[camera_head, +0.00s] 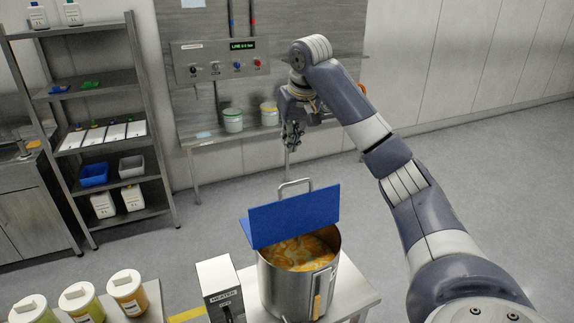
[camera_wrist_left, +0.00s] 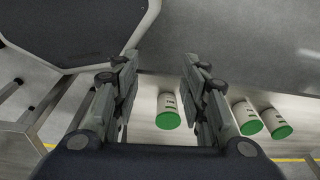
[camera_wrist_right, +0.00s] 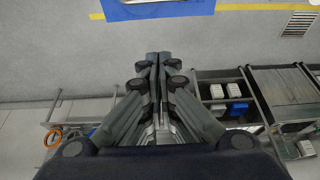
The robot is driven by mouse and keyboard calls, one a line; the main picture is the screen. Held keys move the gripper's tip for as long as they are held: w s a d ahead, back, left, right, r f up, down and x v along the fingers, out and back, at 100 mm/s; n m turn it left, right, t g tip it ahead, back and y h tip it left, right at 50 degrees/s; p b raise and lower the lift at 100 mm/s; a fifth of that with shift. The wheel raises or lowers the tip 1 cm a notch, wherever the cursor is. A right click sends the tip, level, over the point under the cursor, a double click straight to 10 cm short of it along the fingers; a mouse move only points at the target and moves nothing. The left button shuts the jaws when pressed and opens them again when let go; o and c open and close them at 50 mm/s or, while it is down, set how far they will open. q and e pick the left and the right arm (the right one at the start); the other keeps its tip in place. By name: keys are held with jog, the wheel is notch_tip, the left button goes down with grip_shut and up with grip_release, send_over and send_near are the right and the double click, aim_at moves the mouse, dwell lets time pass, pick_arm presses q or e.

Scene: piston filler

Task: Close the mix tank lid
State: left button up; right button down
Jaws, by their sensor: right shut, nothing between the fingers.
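The mix tank (camera_head: 288,285) is a steel pot holding an orange and white mix, on a table at the lower middle of the head view. Its blue lid (camera_head: 290,218) stands raised on the far rim, tilted up, with a metal handle (camera_head: 296,184) above its top edge. The tank's mouth is open at the front. My right gripper (camera_head: 292,140) hangs beyond the lid, above and apart from it. In the right wrist view its fingers (camera_wrist_right: 158,56) are together and empty. My left gripper (camera_wrist_left: 158,65) is open and empty, and is outside the head view.
A heater box (camera_head: 219,285) stands left of the tank. Jars with white caps (camera_head: 127,290) are at the lower left. A control panel (camera_head: 220,58) is on the back wall, and a shelf rack (camera_head: 95,130) stands at left. Green-capped jars (camera_wrist_left: 168,112) show in the left wrist view.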

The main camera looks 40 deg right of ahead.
pick_arm(q)
jog(key=shift+g, duration=0.3)
jog(key=s+r+p, duration=0.3)
jog(key=r+p, duration=0.1)
jog(key=shift+s+a+r+p, duration=0.1)
jog(key=shift+s+r+p, duration=0.2)
jog(key=shift+s, duration=0.05)
pick_arm(e)
notch_tip(320, 180, down, 8)
jog(key=s, duration=0.1)
jog(key=shift+s+a, duration=0.1)
jog(key=shift+s, duration=0.05)
